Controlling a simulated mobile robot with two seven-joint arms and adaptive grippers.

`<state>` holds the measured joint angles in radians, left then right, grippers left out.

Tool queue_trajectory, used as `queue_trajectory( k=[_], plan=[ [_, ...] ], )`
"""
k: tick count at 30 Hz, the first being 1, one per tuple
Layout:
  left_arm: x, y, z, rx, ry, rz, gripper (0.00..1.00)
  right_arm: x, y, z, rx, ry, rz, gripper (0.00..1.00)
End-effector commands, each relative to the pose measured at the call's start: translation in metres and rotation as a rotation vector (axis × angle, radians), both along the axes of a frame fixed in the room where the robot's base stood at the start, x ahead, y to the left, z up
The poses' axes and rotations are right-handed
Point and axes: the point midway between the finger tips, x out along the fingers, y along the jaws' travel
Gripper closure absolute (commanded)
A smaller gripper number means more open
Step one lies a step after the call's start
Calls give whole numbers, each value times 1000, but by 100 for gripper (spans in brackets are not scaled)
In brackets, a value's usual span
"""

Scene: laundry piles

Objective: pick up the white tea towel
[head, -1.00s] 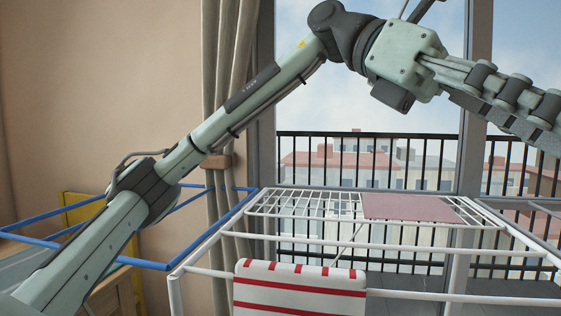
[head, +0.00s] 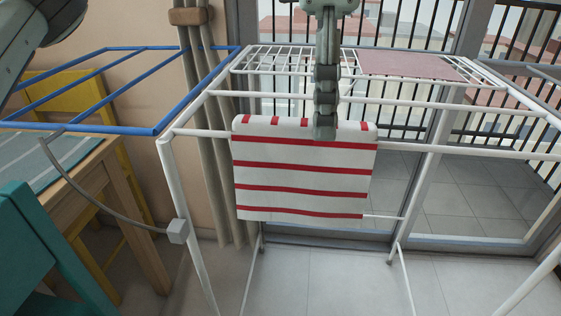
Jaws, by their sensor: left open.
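The white tea towel (head: 305,178) has red stripes and hangs folded over a front rail of the white drying rack, in the middle of the head view. My left gripper (head: 325,128) points down in front of the towel's top edge and covers a small part of it. It is open and seen nearly edge-on, so its two fingers overlap. I cannot tell whether it touches the towel. My right gripper is not in view.
A dusty pink cloth (head: 410,66) lies on top of the white drying rack (head: 168,175). A blue rail frame (head: 155,130) adjoins it on the left. A wooden table (head: 120,190) and a teal chair (head: 35,250) stand lower left. Balcony glass is behind.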

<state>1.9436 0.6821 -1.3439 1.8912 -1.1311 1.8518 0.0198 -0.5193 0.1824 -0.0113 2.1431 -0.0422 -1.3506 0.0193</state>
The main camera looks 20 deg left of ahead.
Motion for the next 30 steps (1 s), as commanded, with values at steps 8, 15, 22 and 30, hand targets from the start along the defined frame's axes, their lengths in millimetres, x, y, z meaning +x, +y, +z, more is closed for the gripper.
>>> queue_trajectory(
  k=[8, 15, 22, 30],
  plan=[
    [-6, 10, -27, 49, 15, 8, 38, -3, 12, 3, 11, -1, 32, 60],
    [-3, 18, -56, 47, 16, 9, 38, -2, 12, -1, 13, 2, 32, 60],
    [-2, 20, -82, 46, 14, 7, 38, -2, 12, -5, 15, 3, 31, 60],
    [-2, 20, -84, 45, 14, 7, 41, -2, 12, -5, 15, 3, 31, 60]
  ],
)
